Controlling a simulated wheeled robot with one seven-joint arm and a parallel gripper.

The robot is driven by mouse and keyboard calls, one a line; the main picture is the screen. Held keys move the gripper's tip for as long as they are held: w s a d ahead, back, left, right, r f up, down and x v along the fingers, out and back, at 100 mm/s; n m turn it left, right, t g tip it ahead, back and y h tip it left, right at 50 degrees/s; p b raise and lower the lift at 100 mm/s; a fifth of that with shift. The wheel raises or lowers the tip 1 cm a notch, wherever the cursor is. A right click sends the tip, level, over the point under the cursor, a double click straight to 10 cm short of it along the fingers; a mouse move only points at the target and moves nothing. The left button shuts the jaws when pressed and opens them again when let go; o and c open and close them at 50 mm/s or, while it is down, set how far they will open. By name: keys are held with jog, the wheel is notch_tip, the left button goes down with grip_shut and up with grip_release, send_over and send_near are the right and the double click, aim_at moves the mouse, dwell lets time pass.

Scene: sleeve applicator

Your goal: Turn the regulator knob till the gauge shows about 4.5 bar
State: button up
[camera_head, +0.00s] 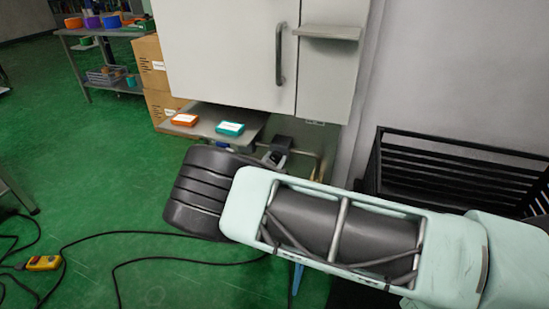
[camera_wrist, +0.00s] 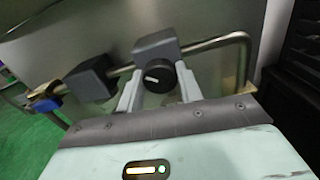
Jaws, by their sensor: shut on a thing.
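The regulator knob (camera_wrist: 159,77) is round and black with a white pointer line, in the middle of the wrist view. It sits on the front of a grey regulator block (camera_wrist: 155,46) on a metal pipe. My gripper (camera_wrist: 158,88) has one pale finger on each side of the knob and is shut on it. The pointer line lies nearly level, tilted slightly. No gauge face can be made out in either view. In the head view the regulator area (camera_head: 277,150) is small and partly covered by my arm, and the knob cannot be told there.
A second dark block (camera_wrist: 91,80) and a blue fitting (camera_wrist: 47,104) sit left along the pipe. A shelf (camera_head: 250,125) with an orange box (camera_head: 185,120) and a teal box (camera_head: 230,128) lies below the grey cabinet (camera_head: 225,50). A black rack (camera_head: 455,165) stands right. Cables cross the floor.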

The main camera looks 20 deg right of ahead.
jog(key=shift+s+f+n, duration=0.1)
jog(key=shift+f+n, duration=0.05)
jog(key=shift+n, duration=0.25)
jog(key=shift+a, duration=0.1)
jog(key=o, duration=1)
jog(key=v, duration=1.7)
jog(key=shift+s+a+p, duration=0.1)
jog(key=shift+p, duration=0.3)
